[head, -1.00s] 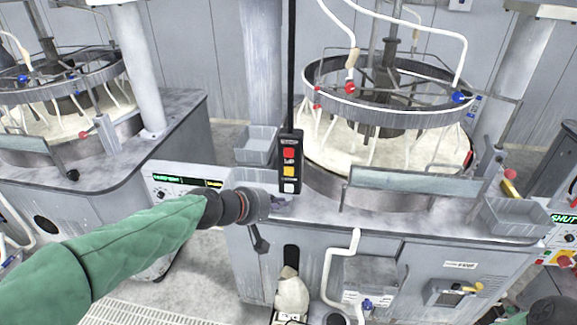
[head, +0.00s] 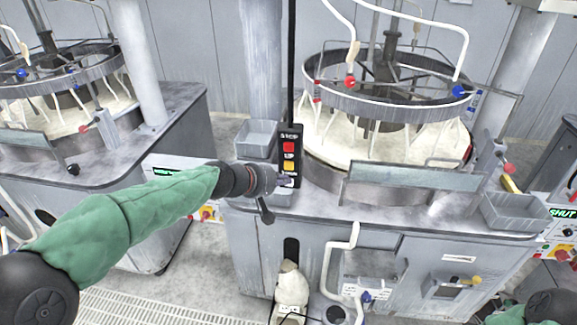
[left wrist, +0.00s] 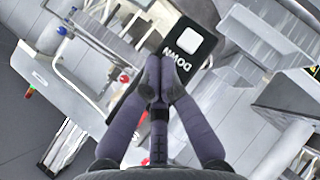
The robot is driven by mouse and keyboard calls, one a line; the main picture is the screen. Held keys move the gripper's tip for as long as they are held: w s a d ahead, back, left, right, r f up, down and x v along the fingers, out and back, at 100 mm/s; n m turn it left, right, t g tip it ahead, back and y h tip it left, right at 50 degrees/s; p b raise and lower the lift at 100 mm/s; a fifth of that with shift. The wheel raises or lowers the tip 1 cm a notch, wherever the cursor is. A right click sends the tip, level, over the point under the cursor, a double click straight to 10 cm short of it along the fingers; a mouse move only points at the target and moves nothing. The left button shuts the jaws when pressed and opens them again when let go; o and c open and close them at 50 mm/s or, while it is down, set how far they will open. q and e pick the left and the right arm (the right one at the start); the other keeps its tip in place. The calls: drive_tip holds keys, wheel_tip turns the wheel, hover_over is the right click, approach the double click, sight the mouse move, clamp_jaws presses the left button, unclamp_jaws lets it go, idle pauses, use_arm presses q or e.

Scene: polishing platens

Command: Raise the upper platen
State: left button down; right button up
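A black button box (head: 289,150) hangs on a dark pole in front of the polishing machine. It has a red button (head: 288,147) under a STOP label and a yellow button (head: 288,166) below that. My left gripper (head: 284,180) is at the box's lower part and hides the white button in the head view. In the left wrist view its fingers (left wrist: 161,68) are together, beside the DOWN label; the white button (left wrist: 188,39) shows beyond the label. I cannot tell if the fingertips touch the box. The upper platen's ring (head: 385,103) stands above the white lower surface. My right gripper is out of view.
A grey tray (head: 257,136) stands behind the box, and another grey bin (head: 512,212) is at the machine's right corner. A grey panel (head: 400,182) runs along the front edge. A second machine (head: 60,165) stands at the left, with bare floor between.

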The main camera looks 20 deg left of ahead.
sight(289, 165)
use_arm(q)
drive_tip(key=shift+w+a, duration=0.2)
drive_tip(key=shift+w, duration=0.4)
drive_tip(key=shift+w+a, duration=0.15)
drive_tip(key=shift+w, duration=0.45)
drive_tip(key=shift+w, duration=0.2)
idle(0.5)
drive_tip(key=shift+w+a, duration=0.1)
drive_tip(key=shift+w, duration=0.15)
